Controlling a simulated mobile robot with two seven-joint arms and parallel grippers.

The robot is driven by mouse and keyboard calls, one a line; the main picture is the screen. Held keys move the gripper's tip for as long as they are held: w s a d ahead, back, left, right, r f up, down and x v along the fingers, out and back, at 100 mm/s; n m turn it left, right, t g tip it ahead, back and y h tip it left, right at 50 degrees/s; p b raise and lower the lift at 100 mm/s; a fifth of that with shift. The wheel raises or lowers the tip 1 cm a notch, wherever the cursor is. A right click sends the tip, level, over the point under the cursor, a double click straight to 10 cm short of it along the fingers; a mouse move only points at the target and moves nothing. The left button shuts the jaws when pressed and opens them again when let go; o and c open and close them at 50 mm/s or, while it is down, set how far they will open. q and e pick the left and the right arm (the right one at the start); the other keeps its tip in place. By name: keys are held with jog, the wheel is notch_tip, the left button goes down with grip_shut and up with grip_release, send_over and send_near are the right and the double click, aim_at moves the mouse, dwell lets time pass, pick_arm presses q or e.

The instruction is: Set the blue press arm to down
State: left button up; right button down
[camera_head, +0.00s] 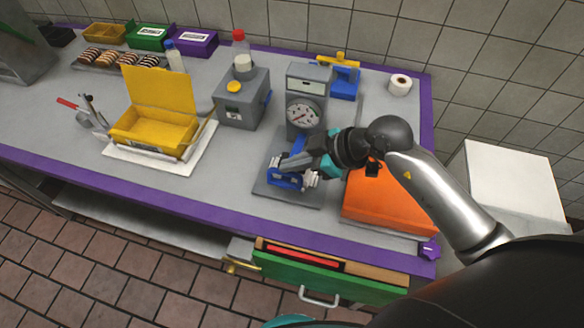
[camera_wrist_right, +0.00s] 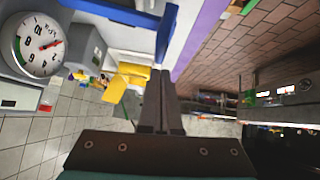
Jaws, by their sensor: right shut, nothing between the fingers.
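The press with a round dial gauge (camera_head: 303,113) stands on a grey base plate (camera_head: 263,188) near the middle of the counter. Blue parts of the press (camera_head: 286,181) show low in front of the gauge, partly hidden by my right gripper (camera_head: 288,161). In the right wrist view a long blue bar (camera_wrist_right: 115,12) and a shorter blue piece (camera_wrist_right: 167,30) lie just beyond the fingertips (camera_wrist_right: 161,74). The fingers are together and empty. I cannot tell whether they touch the blue part, or how far down the press arm is. My left gripper is out of view.
An orange box (camera_head: 385,205) stands close right of the press, under my right arm. A grey unit with a yellow button (camera_head: 240,105) is at left, and an open yellow box (camera_head: 160,90) farther left. A green drawer (camera_head: 330,278) stands open below the front edge.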

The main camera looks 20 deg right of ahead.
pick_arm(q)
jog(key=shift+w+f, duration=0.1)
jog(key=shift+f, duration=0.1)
pick_arm(e)
jog(key=shift+f, duration=0.95)
jog(key=shift+d, duration=0.1)
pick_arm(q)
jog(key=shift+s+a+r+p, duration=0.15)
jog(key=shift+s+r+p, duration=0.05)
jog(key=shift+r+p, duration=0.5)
pick_arm(e)
jog(key=shift+s+a+f, duration=0.15)
jog(key=shift+s+f, duration=0.05)
jog(key=shift+f, duration=0.25)
jog(key=shift+s+a+f, duration=0.15)
jog(key=shift+f, duration=0.3)
